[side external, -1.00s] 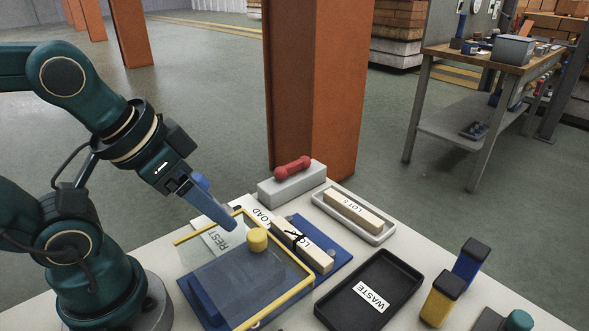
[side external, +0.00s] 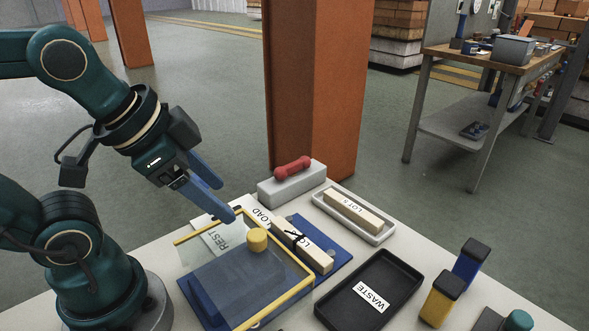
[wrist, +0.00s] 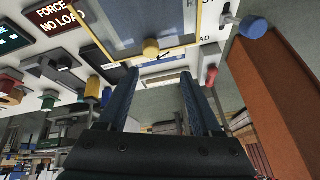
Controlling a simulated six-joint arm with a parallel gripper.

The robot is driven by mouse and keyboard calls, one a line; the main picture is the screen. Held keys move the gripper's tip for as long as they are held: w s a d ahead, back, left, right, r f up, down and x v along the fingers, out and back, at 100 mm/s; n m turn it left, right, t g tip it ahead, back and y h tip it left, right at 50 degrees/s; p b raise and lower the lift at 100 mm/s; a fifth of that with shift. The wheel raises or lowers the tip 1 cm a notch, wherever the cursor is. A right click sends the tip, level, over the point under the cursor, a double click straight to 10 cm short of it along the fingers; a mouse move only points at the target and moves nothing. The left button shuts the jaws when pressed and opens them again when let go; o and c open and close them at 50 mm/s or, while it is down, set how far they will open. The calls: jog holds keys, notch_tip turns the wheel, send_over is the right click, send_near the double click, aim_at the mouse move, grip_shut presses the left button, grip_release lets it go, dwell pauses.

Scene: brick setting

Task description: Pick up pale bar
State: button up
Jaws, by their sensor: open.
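One pale bar (side external: 354,213), marked as a lot, lies in a white tray (side external: 385,233) behind the black tray. A second pale bar (side external: 318,259) with a black tie around it lies on a blue base (side external: 341,257), beside a clear, yellow-edged panel (side external: 240,276). I cannot tell which bar the task means. My gripper (side external: 226,201) is open and empty, above the rear left part of the panel, left of both bars. In the wrist view its two fingers (wrist: 158,73) stand apart, with the panel's yellow knob (wrist: 151,47) above them.
A black WASTE tray (side external: 396,265) lies right of the panel. A grey block with a red handle (side external: 293,168) stands behind. Yellow (side external: 441,300) and blue (side external: 470,262) black-topped posts stand at right. An orange column (side external: 335,90) rises behind the table.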

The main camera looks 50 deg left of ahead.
jog(key=w+r+m+g, duration=0.1)
jog(key=w+r+m, duration=0.1)
jog(key=w+m, duration=0.3)
jog(key=m+g, duration=0.5)
jog(key=m, duration=0.4)
send_over(300, 239)
notch_tip(300, 239, down, 13)
jog(key=shift+r, duration=0.2)
jog(key=shift+f, duration=2.65)
grip_shut()
